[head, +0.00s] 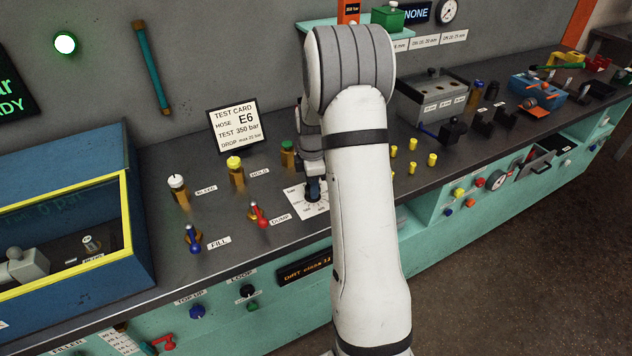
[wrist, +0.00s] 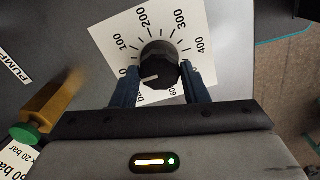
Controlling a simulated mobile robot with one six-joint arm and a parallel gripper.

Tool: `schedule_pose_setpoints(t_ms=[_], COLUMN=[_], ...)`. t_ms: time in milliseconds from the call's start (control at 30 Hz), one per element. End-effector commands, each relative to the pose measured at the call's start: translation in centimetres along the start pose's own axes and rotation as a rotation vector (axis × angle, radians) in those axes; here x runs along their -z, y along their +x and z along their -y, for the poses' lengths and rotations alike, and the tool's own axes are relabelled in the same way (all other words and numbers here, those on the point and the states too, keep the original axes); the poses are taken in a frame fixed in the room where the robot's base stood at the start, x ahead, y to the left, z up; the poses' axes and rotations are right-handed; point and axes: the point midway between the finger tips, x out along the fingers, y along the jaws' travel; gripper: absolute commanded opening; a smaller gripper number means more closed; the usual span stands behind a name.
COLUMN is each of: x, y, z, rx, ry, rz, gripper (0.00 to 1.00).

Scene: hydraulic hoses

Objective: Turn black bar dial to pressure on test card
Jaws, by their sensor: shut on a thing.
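The black bar dial (wrist: 160,64) is a round black knob on a white scale card (wrist: 112,62), which reads 100, 200, 300 and 400 around it, with a partly hidden 600 at lower right. A white line on the knob points to the lower left, below the 100. My gripper (wrist: 162,82) is shut on the knob, one blue finger on each side. In the head view my gripper (head: 313,188) is over the scale card (head: 300,204), and my arm hides part of it. The test card (head: 235,125) reads hose E6, test 350 bar, drop max 20 bar.
A red-handled valve (head: 258,213) labelled DUMP and a blue FILL valve (head: 193,238) stand left of the dial. Bleed (head: 178,190) and hold (head: 236,171) valves stand behind them. Several yellow caps (head: 413,167) stand right of my arm.

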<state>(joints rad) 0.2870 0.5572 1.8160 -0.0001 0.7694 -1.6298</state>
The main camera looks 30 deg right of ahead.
Motion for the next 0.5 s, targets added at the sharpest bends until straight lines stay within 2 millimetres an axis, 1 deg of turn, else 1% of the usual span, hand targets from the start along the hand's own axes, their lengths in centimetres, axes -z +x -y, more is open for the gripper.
schedule_pose_setpoints(t_ms=[33, 100, 133, 167, 233, 500], x=[0.0, 0.0, -1.7, -1.1, -0.6, 0.0], y=[0.0, -0.1, 0.0, 0.0, -0.1, 0.0], z=[-0.1, -0.1, -0.5, -0.3, -0.2, -0.2], rx=[-0.002, -0.002, -0.003, -0.003, -0.004, -0.006], ry=[0.0, 0.0, 0.005, 0.002, 0.003, 0.079], rz=[0.0, 0.0, 0.0, 0.0, 0.001, -0.001], gripper=[0.24, 0.18, 0.18, 0.18, 0.18, 0.17])
